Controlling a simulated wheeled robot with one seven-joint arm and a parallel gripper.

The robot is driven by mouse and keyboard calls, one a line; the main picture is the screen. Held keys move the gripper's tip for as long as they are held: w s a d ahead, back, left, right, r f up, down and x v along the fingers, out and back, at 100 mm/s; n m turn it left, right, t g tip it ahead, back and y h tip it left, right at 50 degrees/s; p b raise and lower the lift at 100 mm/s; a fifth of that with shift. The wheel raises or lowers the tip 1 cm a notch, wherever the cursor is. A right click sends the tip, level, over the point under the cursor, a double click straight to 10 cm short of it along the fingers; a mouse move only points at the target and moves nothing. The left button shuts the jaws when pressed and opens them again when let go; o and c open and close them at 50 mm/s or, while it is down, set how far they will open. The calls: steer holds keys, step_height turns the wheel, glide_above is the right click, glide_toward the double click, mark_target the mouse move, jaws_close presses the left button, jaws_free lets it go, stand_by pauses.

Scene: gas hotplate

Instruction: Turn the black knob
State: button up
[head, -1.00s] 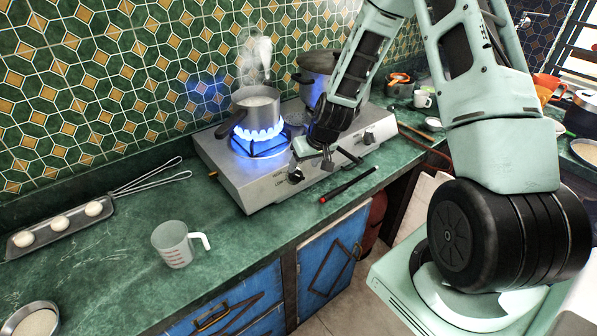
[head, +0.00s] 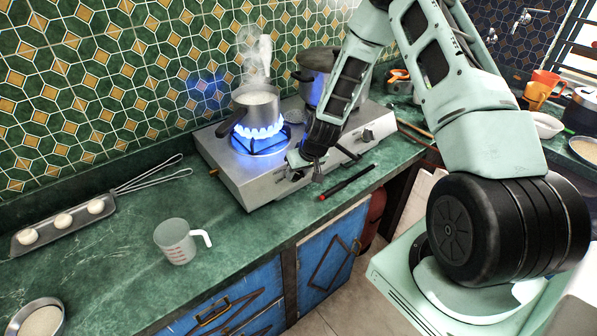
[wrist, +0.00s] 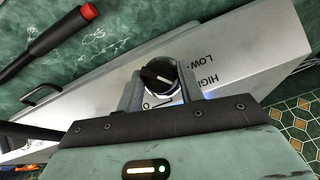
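The black knob (wrist: 158,76) is round with a pale pointer line and sits on the front panel of the hotplate. In the wrist view it lies between the two fingers of my gripper (wrist: 160,90), one on each side, close to its rim. I cannot see clearly whether the fingers press on it. In the head view my gripper (head: 305,170) is at the left part of the hotplate's (head: 250,185) front and mostly hides this knob. The left burner burns with a blue flame (head: 258,131) under a small steaming pot (head: 256,100).
A black stick with a red end (head: 346,183) lies on the counter in front of the hotplate. A measuring cup (head: 175,240) and a tray of dough balls (head: 63,226) stand at the left, with free counter between.

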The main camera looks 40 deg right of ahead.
steer(key=shift+b, duration=0.3)
steer(key=m+y+b, duration=0.2)
steer(key=b, duration=0.1)
steer(key=shift+d+f+m, duration=0.2)
steer(key=shift+d+m, duration=0.05)
steer(key=shift+m, duration=0.05)
steer(key=m+y+b, duration=0.1)
steer(key=m, duration=0.1)
steer(key=m+t+y+b, duration=0.1)
steer(key=y+b, duration=0.1)
steer(key=shift+d+r+m, duration=0.15)
steer(key=shift+m, duration=0.25)
steer(key=o, duration=1)
